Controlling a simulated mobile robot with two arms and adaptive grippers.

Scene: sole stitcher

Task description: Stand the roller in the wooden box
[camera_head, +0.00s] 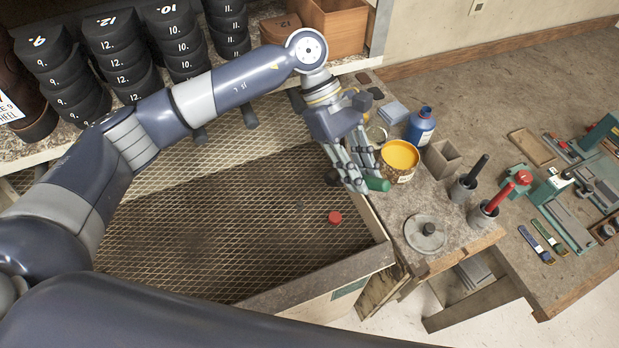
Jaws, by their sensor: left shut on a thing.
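My left gripper (356,182) is shut on the roller, whose green handle (378,185) sticks out to the right of the fingers. A dark round part shows at the left of the fingers; the rest is hidden by them. The gripper holds it above the right edge of the mesh-floored tray, left of the yellow tin. A small open wooden box (442,158) stands on the bench right of the tin, apart from the gripper. A larger orange-brown wooden box (337,30) stands on the shelf at the back. My right gripper is out of view.
The yellow tin (398,160), a blue bottle (421,125) and two dark cups with handles, one black (463,188) and one red (486,213), crowd the small box. A round lid (425,233) lies in front. A red cap (335,218) lies in the mesh tray (230,255).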

